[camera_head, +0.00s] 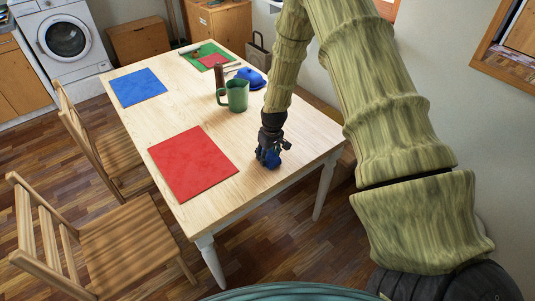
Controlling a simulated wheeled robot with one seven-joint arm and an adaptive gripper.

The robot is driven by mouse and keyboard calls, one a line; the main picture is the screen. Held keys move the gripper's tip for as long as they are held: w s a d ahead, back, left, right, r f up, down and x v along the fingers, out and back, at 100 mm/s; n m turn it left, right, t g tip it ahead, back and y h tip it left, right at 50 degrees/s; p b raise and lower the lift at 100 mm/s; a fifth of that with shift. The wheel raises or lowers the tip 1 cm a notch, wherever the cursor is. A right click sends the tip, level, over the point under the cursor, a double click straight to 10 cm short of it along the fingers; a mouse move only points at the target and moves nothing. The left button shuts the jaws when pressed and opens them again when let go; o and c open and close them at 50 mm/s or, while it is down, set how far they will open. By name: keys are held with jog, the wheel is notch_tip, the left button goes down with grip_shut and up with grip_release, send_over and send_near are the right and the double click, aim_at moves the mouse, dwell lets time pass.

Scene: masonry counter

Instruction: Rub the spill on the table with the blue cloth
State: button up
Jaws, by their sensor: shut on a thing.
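My gripper (268,159) is low over the near right part of the wooden table (255,185), just right of the red mat. It is shut on a small bunched dark blue thing, which looks like the blue cloth (264,157). The fingers hide part of the cloth, and I cannot tell whether it touches the tabletop. I cannot make out a spill on the bare wood; the gripper and arm may cover it.
A red mat (192,162) lies left of the gripper. A green mug (235,95), a brown upright object (220,83) and a blue cap-like thing (252,79) stand farther back. A blue mat (138,87) and green mat (196,51) lie beyond. Chairs (130,240) line the left side.

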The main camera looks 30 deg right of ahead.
aim_at(269, 153)
jog(key=shift+s, duration=0.45)
notch_tip(269, 153, up, 3)
jog(key=shift+s+d+f+p, duration=0.1)
jog(key=shift+f+p, duration=0.05)
jog(key=shift+p, duration=0.45)
jog(key=shift+r+p, duration=1.6)
jog(key=shift+r, duration=1.15)
